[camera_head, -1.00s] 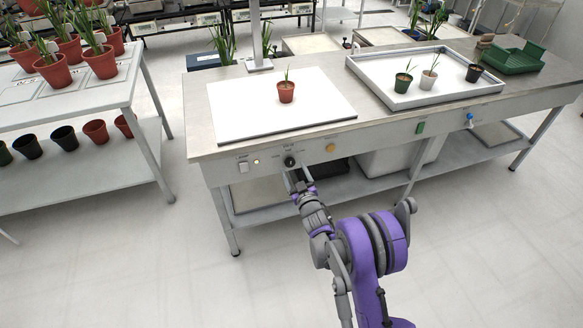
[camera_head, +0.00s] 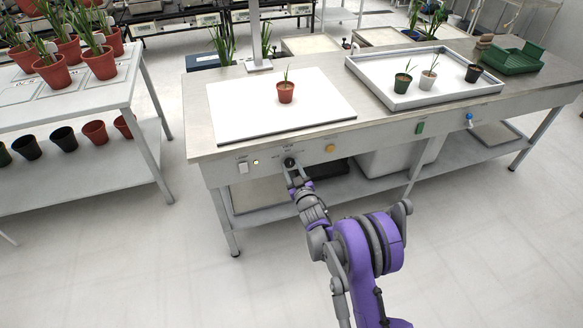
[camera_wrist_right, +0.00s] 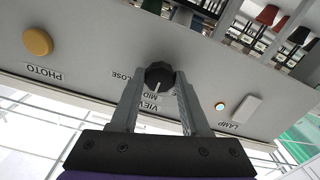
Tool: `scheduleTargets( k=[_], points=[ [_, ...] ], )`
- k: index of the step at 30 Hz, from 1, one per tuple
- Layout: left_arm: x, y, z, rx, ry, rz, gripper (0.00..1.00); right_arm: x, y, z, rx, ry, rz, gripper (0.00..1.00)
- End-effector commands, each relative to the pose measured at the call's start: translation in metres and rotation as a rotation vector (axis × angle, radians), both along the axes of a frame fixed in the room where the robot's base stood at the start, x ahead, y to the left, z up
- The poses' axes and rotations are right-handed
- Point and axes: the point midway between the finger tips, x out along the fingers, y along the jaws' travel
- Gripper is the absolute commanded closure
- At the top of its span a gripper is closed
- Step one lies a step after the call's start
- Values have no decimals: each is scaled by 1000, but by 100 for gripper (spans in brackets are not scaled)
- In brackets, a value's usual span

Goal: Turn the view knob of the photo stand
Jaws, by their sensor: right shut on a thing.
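The view knob (camera_head: 289,162) is a round black dial on the front panel of the photo stand's bench. In the right wrist view the knob (camera_wrist_right: 159,75) has a pale pointer line, with labels "VIEW", "MID" and "CLOSE" around it, partly hidden by the fingers. My right gripper (camera_head: 293,172) has its fingers on either side of the knob and is shut on it; it also fills the lower middle of the wrist view (camera_wrist_right: 158,92). The white photo board (camera_head: 320,112) carries a red pot (camera_head: 286,92) with a small seedling. My left gripper is out of view.
Left of the knob are a white lamp switch (camera_head: 243,168) and a small lit light (camera_head: 256,162). Right of it are a yellow photo button (camera_head: 330,148) and a green switch (camera_head: 420,128). A white tray (camera_head: 400,100) holds small pots.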

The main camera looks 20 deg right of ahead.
Motion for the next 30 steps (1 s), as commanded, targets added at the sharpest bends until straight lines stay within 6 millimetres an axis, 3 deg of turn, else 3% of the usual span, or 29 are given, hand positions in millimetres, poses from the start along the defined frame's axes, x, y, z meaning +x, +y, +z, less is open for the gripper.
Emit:
scheduleTargets(
  k=[14, 30],
  points=[
    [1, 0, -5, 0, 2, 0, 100, 0, 0, -1, -119, -4, 0, 100],
    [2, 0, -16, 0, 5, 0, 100, 0, -1, 0, -602, -21, 0, 100]
  ],
)
